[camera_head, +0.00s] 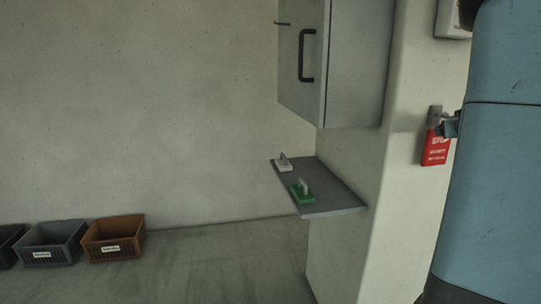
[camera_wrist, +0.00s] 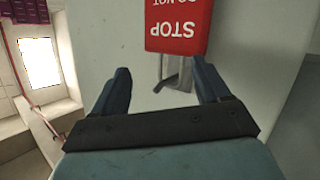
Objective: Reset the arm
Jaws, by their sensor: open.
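My gripper (camera_wrist: 164,82) is open in the wrist view, its two dark fingers apart. Just past the fingertips, a red tag (camera_wrist: 178,25) with white STOP lettering shows upside down. A grey metal piece (camera_wrist: 178,76) lies next to the tag and shows between the fingers; I cannot tell whether a finger touches it. In the head view, my gripper (camera_head: 451,128) is partly seen at the right, close to the red tag (camera_head: 436,150) on the pale pillar. My blue arm hides much of the right side there.
A grey cabinet (camera_head: 353,60) with a dark handle hangs left of the tag. Below it, a shelf (camera_head: 340,204) holds a white piece (camera_head: 284,163) and a green piece (camera_head: 303,192). A brown crate (camera_head: 113,239) and a grey crate (camera_head: 52,244) stand at far left. Floor between is clear.

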